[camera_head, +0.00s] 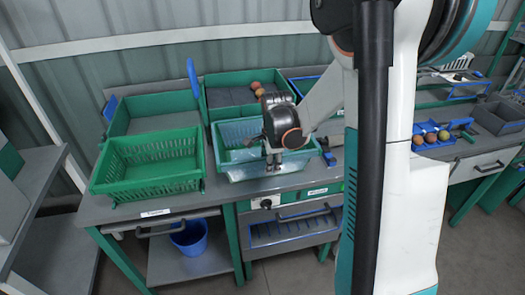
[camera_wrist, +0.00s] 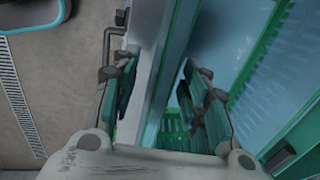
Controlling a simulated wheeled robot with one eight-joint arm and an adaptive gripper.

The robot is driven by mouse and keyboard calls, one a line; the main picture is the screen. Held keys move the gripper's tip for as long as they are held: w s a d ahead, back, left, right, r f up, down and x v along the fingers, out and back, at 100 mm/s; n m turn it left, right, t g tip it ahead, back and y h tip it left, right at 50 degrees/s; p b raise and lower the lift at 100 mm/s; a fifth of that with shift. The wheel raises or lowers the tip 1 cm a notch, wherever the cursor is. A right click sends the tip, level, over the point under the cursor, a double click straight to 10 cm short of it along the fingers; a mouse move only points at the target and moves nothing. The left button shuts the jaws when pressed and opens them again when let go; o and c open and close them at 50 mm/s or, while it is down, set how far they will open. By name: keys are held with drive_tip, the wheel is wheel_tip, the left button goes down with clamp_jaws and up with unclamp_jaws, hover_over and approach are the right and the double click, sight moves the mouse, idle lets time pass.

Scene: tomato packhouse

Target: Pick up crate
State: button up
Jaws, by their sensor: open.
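A teal-green crate (camera_head: 228,134) stands on the workbench in the middle of the head view, beside a brighter green slatted crate (camera_head: 150,160) on its left. My gripper (camera_head: 273,163) is at the front right part of the teal crate, pointing down. In the wrist view my gripper (camera_wrist: 160,100) is open, with one finger on each side of the teal crate's wall (camera_wrist: 165,75). The wall runs between the fingers, and I cannot tell whether either finger touches it. My arm hides part of the crate's right side in the head view.
A blue holder (camera_head: 436,145) with tomatoes lies on the right. A blue bucket (camera_head: 188,237) stands on the shelf below. The bench edge runs close in front of the crates.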

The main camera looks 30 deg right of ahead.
drive_tip(key=shift+f, duration=0.15)
drive_tip(key=shift+c, duration=0.2)
clamp_jaws()
